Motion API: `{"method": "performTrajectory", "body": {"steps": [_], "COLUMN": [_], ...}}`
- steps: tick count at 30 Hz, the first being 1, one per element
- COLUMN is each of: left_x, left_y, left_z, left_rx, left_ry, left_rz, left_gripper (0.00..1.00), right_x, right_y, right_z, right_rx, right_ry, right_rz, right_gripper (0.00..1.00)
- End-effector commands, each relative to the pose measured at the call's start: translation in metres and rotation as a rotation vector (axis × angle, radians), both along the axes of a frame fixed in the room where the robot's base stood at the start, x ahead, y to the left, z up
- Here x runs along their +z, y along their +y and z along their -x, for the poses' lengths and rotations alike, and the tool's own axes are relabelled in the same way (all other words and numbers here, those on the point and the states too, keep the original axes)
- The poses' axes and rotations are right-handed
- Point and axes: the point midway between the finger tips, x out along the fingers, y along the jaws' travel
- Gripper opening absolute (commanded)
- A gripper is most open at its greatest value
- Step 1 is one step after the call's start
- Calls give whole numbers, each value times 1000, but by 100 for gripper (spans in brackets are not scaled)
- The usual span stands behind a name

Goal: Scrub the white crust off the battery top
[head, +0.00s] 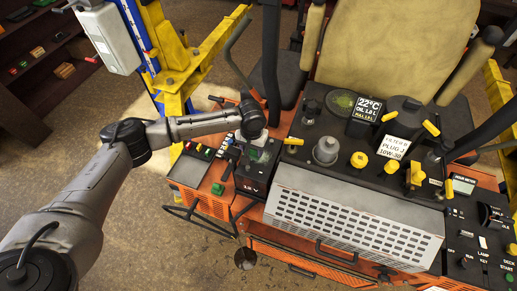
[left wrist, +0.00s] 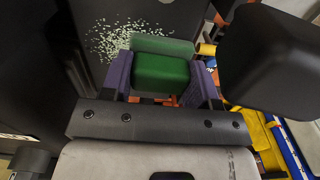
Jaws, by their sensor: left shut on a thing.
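The black battery (head: 254,184) stands at the left of the orange mower, below my left gripper (head: 258,152). In the left wrist view, white crust (left wrist: 112,40) lies as scattered specks on the dark battery top (left wrist: 92,68). My left gripper (left wrist: 163,84) is shut on a green block-shaped tool (left wrist: 160,72), with a purple finger on either side. The tool is at the edge of the crust and covers part of the top. Its underside is hidden, so I cannot tell whether it touches. My right gripper is not in view.
A tray (head: 190,172) with small coloured items and a green knob-like piece (head: 217,188) sits left of the battery. A grey perforated cover (head: 350,222) is close on the right. A yellow lift post (head: 175,65) stands behind. The floor at lower left is clear.

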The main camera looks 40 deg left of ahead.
Motion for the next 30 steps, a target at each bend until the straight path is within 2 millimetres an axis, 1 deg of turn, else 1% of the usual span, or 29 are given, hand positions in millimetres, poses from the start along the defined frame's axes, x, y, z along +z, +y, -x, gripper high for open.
{"method": "performTrajectory", "body": {"steps": [3, 6, 14, 20, 30], "left_x": [-1, -1, -5, -6, -5], "left_y": [10, 14, 13, 3, -23], "left_z": [3, 4, 0, -2, -9], "left_rx": [2, 1, 0, -2, -3], "left_ry": [0, 0, 1, 2, 3], "left_rz": [-1, 0, 0, 1, 1], "left_gripper": [36, 36, 36, 36, 36], "right_x": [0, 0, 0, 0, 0], "right_y": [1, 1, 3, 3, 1], "right_z": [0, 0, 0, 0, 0], "right_rx": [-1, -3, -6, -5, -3], "right_ry": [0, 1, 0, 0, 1], "right_rz": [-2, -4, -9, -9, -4], "right_gripper": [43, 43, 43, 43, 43]}}
